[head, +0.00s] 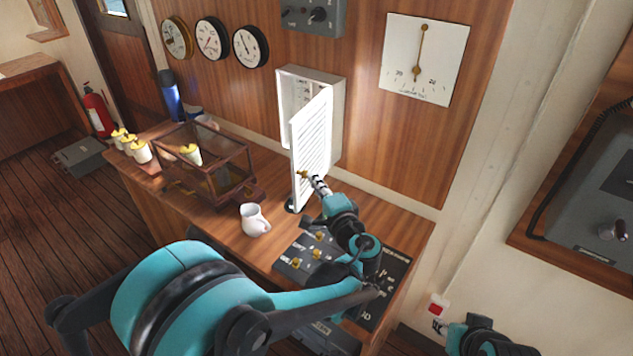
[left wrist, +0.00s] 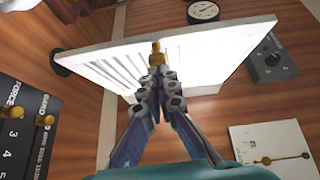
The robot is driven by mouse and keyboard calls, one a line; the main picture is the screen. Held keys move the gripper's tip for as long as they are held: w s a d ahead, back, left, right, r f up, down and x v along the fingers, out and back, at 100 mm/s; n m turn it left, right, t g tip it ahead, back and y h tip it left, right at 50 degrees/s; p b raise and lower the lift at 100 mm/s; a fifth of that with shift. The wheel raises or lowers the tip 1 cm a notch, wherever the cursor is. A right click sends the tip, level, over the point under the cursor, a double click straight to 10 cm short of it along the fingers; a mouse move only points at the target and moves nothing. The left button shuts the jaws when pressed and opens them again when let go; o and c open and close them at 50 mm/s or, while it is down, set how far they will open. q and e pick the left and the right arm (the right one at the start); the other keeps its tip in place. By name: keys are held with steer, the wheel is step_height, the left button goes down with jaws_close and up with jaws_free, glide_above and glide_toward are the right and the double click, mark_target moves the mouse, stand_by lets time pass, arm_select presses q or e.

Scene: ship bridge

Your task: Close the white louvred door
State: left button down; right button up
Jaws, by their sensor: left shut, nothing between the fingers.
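The white louvred door (head: 313,140) stands open on the white wall cabinet (head: 340,115), swung out over the counter with its slatted face toward the right. Part of the cabinet's inside shows to the left of the door. A brass knob (head: 302,175) sits low near the door's outer edge. My left gripper (head: 313,181) is shut and empty, its tips right at the knob. In the left wrist view the shut fingertips (left wrist: 161,72) lie just below the knob (left wrist: 157,53), in front of the slatted door (left wrist: 205,45); whether they touch is unclear. My right gripper is not seen.
A white mug (head: 254,220), a control panel with brass knobs (head: 305,262) and a wooden-framed glass case (head: 225,165) stand on the counter (head: 400,222). A blue flask (head: 171,97) is behind the case. Round gauges (head: 212,39) and a white dial plate (head: 424,60) flank the cabinet.

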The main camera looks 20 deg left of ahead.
arm_select(q)
steer(key=w+a+m+t+h+b, duration=0.1)
steer(key=w+a+m+t+h, duration=0.25)
steer(key=a, duration=0.75)
steer(key=w+a+m+h+b, duration=0.1)
steer(key=w+a+m+h, duration=0.2)
steer(key=w+a+h, duration=0.5)
steer(key=w+a+m+h+p, duration=0.1)
steer(key=w+a+m+h, duration=0.2)
steer(key=w, duration=0.4)
steer(key=w+a+m+g+h+p, duration=0.1)
steer(key=w+a+m+h, duration=0.2)
steer(key=w, duration=0.4)
steer(key=shift+w+h+p, duration=0.15)
steer(key=shift+h+p, duration=0.15)
steer(key=shift+h, duration=0.05)
steer(key=shift+a, duration=0.1)
